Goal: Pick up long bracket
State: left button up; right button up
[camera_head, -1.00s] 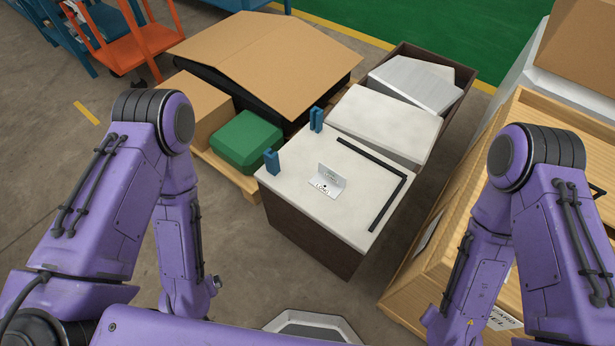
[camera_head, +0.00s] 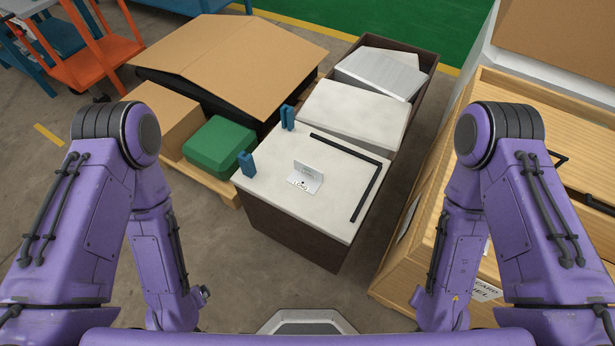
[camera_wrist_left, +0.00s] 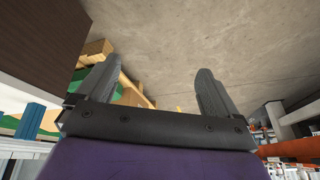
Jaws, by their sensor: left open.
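The long bracket (camera_head: 306,178) is a small, pale metal angle piece with dark lettering that seems to read "LONG". It stands on the white top of a dark-sided bench (camera_head: 270,196) in the middle of the head view, with nothing holding it. My left gripper (camera_wrist_left: 152,75) is open and empty in the left wrist view, its two fingers wide apart over bare floor. The bracket does not show in that view. In the head view both arms hang bent at the sides, away from the bench, and neither pair of fingers shows.
Two blue upright blocks (camera_head: 246,164) (camera_head: 287,117) stand at the bench top's left edge. A black L-shaped strip (camera_head: 366,190) lies on its far and right sides. A green case (camera_head: 219,146) and cartons stand left; a wooden crate (camera_head: 419,255) is close on the right.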

aim_at(306, 178)
jog(key=z, duration=2.3)
jog(key=k, duration=0.85)
jog(key=u, duration=1.35)
jog(key=i, duration=1)
